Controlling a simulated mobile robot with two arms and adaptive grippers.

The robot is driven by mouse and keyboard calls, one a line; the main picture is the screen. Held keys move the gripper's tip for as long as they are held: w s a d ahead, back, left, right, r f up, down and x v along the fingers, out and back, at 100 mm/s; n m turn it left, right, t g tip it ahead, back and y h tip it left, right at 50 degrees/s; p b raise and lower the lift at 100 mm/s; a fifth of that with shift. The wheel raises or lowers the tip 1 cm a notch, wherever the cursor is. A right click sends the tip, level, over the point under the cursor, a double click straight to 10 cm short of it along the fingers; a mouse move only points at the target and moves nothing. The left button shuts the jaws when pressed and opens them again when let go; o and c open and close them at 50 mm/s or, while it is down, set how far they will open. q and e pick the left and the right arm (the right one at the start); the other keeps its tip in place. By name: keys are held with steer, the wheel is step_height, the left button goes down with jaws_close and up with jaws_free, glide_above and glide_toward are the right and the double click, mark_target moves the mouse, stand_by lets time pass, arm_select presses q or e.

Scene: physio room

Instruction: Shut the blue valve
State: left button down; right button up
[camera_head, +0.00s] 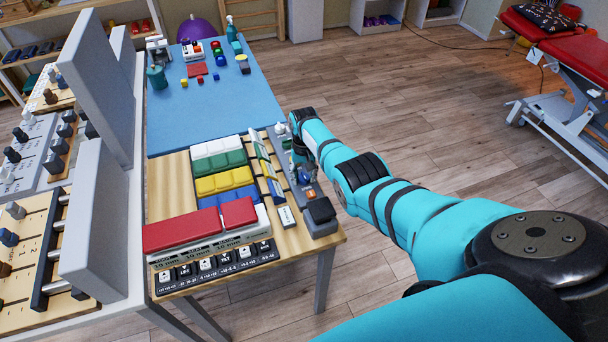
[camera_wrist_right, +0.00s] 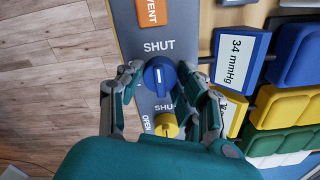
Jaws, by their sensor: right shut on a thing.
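The blue valve (camera_wrist_right: 158,75) is a round knob with a white mark on a grey panel (camera_wrist_right: 185,60). The word SHUT stands just above it in the right wrist view, and the white mark points up and down the picture, in line with that word. My right gripper (camera_wrist_right: 160,80) has its fingers on either side of the knob and is shut on it. A yellow valve (camera_wrist_right: 166,125) lies just below, partly between the fingers, with an OPEN label beside it. In the head view my right gripper (camera_head: 300,150) is over the panel at the table's right edge. My left gripper is not in view.
An orange VENT label (camera_wrist_right: 152,11) lies above the blue valve. A 34 mmHg sign (camera_wrist_right: 236,60) and coloured blocks (camera_wrist_right: 283,108) stand close to the right. Red blocks (camera_head: 185,231) lie at the table's near end. The blue mat (camera_head: 200,115) has bare room in its middle.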

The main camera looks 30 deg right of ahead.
mark_target(304, 175)
steer(key=o, duration=0.9)
step_height(304, 175, up, 12)
stand_by(0.5)
